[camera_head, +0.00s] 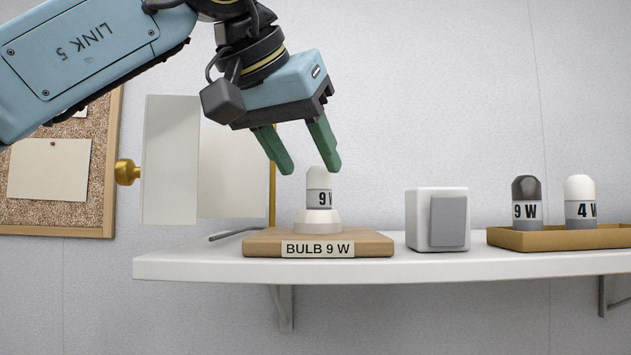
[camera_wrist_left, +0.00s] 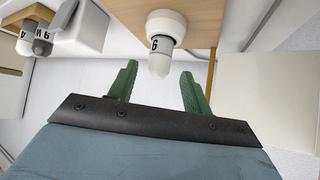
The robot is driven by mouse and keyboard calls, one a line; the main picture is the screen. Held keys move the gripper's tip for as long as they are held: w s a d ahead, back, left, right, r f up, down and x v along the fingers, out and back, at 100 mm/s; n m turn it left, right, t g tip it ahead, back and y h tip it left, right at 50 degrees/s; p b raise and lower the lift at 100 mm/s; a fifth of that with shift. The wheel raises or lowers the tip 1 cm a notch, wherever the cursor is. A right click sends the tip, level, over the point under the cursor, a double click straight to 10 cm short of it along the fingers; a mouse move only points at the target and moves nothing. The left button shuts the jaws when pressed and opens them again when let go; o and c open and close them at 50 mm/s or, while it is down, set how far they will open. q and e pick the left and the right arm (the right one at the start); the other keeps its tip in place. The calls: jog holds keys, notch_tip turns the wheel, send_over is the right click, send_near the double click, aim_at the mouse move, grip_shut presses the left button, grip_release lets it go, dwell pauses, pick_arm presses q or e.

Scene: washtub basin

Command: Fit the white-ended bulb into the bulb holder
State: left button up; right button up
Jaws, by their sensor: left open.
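The bulb holder is a white ring (camera_head: 318,223) on a wooden base (camera_head: 375,243) labelled "BULB 9 W". A white-ended bulb (camera_head: 318,180) marked "9 W" stands upright in the holder. My left gripper (camera_head: 306,168) is above the bulb with its green fingers open and empty, apart from the bulb as far as I can see. In the left wrist view the bulb (camera_wrist_left: 159,62) shows between and beyond the open fingers. The right gripper is not in view.
A tray (camera_head: 560,238) at the right of the white shelf (camera_head: 430,265) holds a dark-ended 9 W bulb (camera_head: 525,190) and a white-ended 4 W bulb (camera_head: 580,188). A switch box (camera_head: 425,220) stands between tray and base. A white panel (camera_head: 170,160) stands behind at left.

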pick_arm(q)
jog(key=v, duration=0.7)
jog(key=shift+s+r, duration=0.1)
jog(key=shift+s, duration=0.05)
